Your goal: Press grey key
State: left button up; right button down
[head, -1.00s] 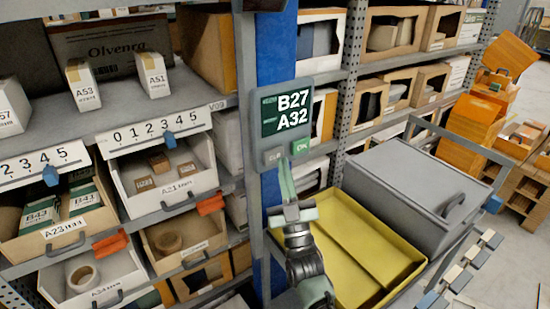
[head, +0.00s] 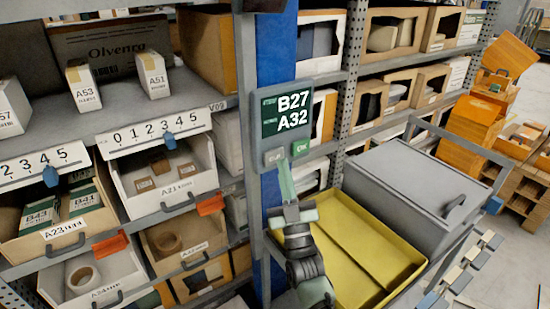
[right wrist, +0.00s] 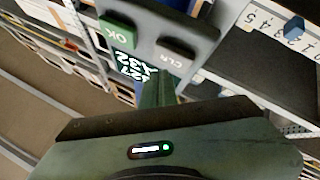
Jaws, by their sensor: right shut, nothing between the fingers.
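The grey key (head: 273,157), labelled CLR, is at the lower left of a grey panel (head: 320,88) on the blue post. A green OK key (head: 300,148) is to its right. The panel's screen (head: 287,113) reads B27 and A32. My right gripper (head: 283,165) is shut and empty, its fingertips at the lower right of the grey key. The right wrist view shows the grey key (right wrist: 176,52) beyond the fingers (right wrist: 160,90), with the green key (right wrist: 118,33) to its left. I cannot tell whether the tips touch the grey key. My left gripper is not in view.
Racks with labelled bins, such as bin A21 (head: 163,207), stand left of the post. A yellow tray (head: 345,285) and a grey lidded box (head: 415,185) are at the lower right, close to my right arm. Orange crates (head: 475,125) stand farther right.

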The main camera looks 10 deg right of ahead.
dwell(0.8)
jog(key=shift+w+a+b, duration=0.15)
jog(key=shift+w+b, duration=0.15)
jog(key=shift+w, duration=0.1)
jog(key=shift+w+a+b, duration=0.15)
jog(key=shift+w+b, duration=0.2)
jog(key=shift+w, duration=0.1)
dwell(0.5)
jog(key=shift+s, duration=0.15)
jog(key=shift+s+d+p, duration=0.3)
jog(key=shift+s+p, duration=0.25)
jog(key=shift+s, duration=0.15)
jog(key=s, duration=0.1)
jog(key=s+d+p, duration=0.1)
jog(key=s, duration=0.1)
jog(key=s+p, duration=0.1)
jog(key=shift+s+d, duration=0.35)
jog(key=shift+s, duration=0.05)
